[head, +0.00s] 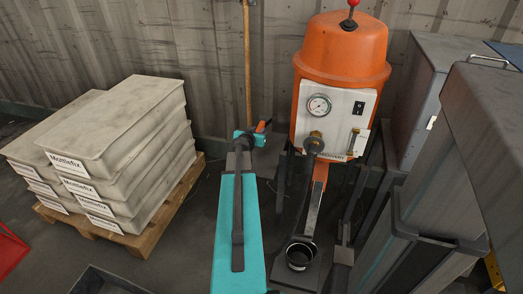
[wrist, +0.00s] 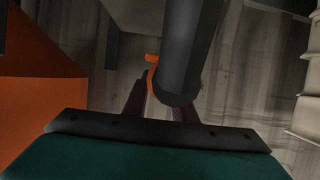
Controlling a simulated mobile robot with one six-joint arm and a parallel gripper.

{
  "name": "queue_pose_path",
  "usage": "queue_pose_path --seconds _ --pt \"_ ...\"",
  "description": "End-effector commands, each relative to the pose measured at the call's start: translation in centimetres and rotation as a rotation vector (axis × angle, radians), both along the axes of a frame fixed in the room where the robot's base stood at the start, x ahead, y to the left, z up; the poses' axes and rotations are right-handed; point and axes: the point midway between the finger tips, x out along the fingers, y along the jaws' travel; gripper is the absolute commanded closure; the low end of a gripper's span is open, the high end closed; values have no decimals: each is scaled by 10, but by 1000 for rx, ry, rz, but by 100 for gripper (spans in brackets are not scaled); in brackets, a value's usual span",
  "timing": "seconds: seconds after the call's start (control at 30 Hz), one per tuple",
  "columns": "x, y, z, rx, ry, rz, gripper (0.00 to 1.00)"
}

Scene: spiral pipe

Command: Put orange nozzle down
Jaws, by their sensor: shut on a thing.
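The orange nozzle shows in the head view as a small orange piece (head: 262,126) at the far end of my teal arm, left of the orange machine (head: 342,50). In the wrist view an orange bit (wrist: 152,72) sits against a thick dark tube (wrist: 188,55) between the fingers. My gripper (head: 250,138) is shut on the nozzle and holds it near the machine's height. In the wrist view my gripper's dark fingers (wrist: 158,100) are partly hidden behind the tube.
Stacked pale bags (head: 120,120) lie on a wooden pallet (head: 185,185) at left. Grey cabinets (head: 430,150) stand close at right. A ribbed wall (head: 200,50) is behind. Bare floor (head: 180,250) lies left of my arm.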

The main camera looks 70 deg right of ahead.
Motion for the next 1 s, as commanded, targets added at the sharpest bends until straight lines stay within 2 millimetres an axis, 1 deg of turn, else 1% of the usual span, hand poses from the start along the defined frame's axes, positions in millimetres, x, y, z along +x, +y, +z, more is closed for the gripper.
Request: queue_pose_path --seconds 0.03,0.1,0.3,0.4,0.77,0.87,1.0 --pt "0 0 -10 1 1 0 100" --pt "0 0 -21 2 1 1 100" --pt "0 0 -47 2 2 1 100" --pt "0 0 -52 1 0 0 100" --pt "0 0 -53 0 0 0 100" --pt "0 0 -60 1 1 0 100" --pt "1 0 -78 2 0 0 100"
